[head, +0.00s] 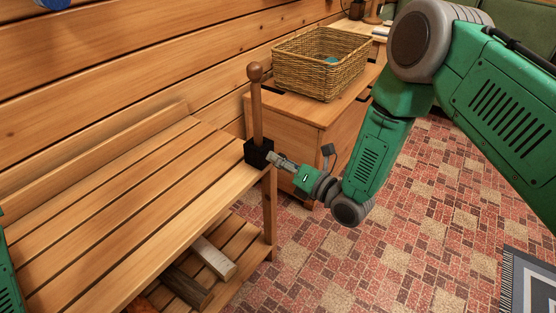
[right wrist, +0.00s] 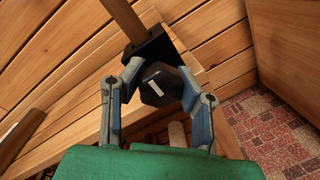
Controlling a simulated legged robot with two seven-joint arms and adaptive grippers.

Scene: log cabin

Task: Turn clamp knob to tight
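A black clamp (head: 258,153) sits at the near right corner of the wooden bench, with an upright brown rod (head: 257,110) topped by a ball. My right gripper (head: 273,158) reaches the clamp from the right. In the right wrist view its two fingers (right wrist: 160,72) stand apart on either side of the knob, with a narrow gap showing at the left finger. My left gripper is out of view.
The slatted bench top (head: 130,190) is bare. Short wooden pieces (head: 213,257) lie on its lower shelf. A wicker basket (head: 320,62) stands on a wooden cabinet (head: 335,128) behind the clamp. Patterned floor (head: 400,245) is open at right.

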